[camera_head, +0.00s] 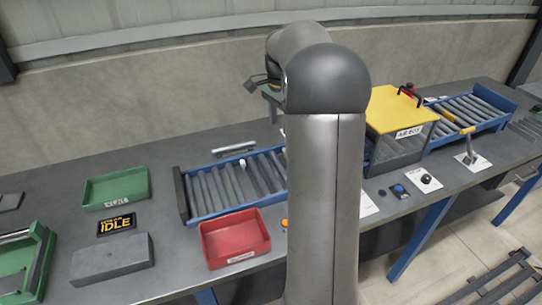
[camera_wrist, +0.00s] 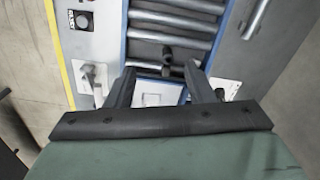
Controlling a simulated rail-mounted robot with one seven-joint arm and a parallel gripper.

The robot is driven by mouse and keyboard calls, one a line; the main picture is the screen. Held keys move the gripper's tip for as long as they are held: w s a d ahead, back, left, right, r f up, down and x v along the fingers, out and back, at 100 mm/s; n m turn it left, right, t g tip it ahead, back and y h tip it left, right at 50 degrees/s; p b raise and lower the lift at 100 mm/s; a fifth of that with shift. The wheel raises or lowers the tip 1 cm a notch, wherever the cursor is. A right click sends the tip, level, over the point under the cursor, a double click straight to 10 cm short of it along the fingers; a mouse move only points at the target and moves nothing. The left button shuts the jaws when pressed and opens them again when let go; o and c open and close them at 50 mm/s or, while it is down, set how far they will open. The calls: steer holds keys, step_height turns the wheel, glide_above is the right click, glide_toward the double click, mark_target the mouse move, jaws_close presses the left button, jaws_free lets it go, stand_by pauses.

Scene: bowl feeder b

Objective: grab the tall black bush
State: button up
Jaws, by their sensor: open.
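A dark black upright piece, likely the tall black bush (camera_wrist: 167,66), shows in the wrist view at the near end of the roller conveyor. It appears between and beyond the two fingertips. My gripper (camera_wrist: 160,72) is open, with one dark finger to the left of the piece and one to the right, and nothing visibly held. I cannot tell how far the fingertips are above it. In the head view my arm hides the bush and the fingers.
The roller conveyor (camera_head: 186,215) has blue rails; a small white piece (camera_head: 241,167) stands on it. A red tray (camera_head: 207,244), a green tray (camera_head: 92,192) and a grey block (camera_head: 98,265) are left. A yellow-topped box (camera_head: 388,108) stands right.

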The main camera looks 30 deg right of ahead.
steer(key=w+d+f+m, duration=0.1)
steer(key=d+f+m, duration=0.15)
steer(key=d, duration=0.45)
steer(key=f, duration=0.3)
steer(key=f+p, duration=0.1)
steer(key=f, duration=0.6)
steer(key=shift+a+f, duration=0.1)
steer(key=shift+a, duration=0.15)
steer(key=shift+w+a+f+p, duration=0.15)
steer(key=shift+f+p, duration=0.4)
steer(key=shift+f, duration=0.95)
steer(key=shift+w+d+f+p, duration=0.15)
steer(key=shift+f+p, duration=0.4)
steer(key=shift+f, duration=0.95)
steer(key=shift+a, duration=0.1)
jaws_close()
